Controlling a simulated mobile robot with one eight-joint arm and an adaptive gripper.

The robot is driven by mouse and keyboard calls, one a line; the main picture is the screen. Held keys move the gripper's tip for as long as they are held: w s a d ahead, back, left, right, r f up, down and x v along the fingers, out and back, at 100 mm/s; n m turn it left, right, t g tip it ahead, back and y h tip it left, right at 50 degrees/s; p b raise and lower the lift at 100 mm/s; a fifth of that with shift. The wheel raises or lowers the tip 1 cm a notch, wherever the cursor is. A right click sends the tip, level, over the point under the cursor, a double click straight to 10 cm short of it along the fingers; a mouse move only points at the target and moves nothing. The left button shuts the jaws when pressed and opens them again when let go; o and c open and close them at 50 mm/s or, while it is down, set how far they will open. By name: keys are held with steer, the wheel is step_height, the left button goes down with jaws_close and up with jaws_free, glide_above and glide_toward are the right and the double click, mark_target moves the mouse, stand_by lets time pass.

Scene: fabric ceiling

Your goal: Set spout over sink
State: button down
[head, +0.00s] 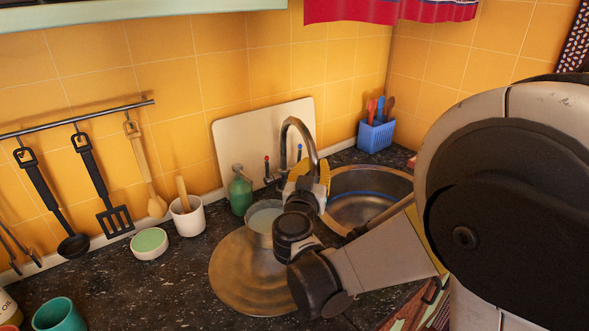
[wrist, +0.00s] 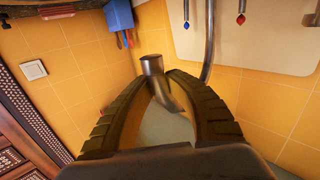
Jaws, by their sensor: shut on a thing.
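The metal spout (head: 301,128) arches up in front of the white board in the head view and curves down to the right. Its lower end is by my gripper (head: 318,178), near the left edge of the round sink basin (head: 345,212). In the wrist view, a grey metal piece of the spout (wrist: 153,66) lies between the two dark fingers of my gripper (wrist: 168,82), which are shut on it. The exact contact is partly hidden in the head view by my wrist.
A green soap bottle (head: 240,190) and a white cup (head: 187,216) stand left of the tap. A round metal drainer (head: 235,275) lies left of the basin. A blue utensil holder (head: 375,135) stands behind it. A white board (head: 228,140) leans on the wall.

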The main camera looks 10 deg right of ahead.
steer(key=w+d+n+y, duration=0.7)
steer(key=w+d+y, duration=0.4)
steer(key=w+d, duration=0.2)
steer(key=shift+w+d, duration=0.3)
steer(key=shift+w, duration=0.25)
steer(key=c, duration=1.3)
jaws_free()
steer(key=shift+s+d, duration=0.1)
steer(key=shift+d, duration=0.1)
steer(key=v, duration=1.2)
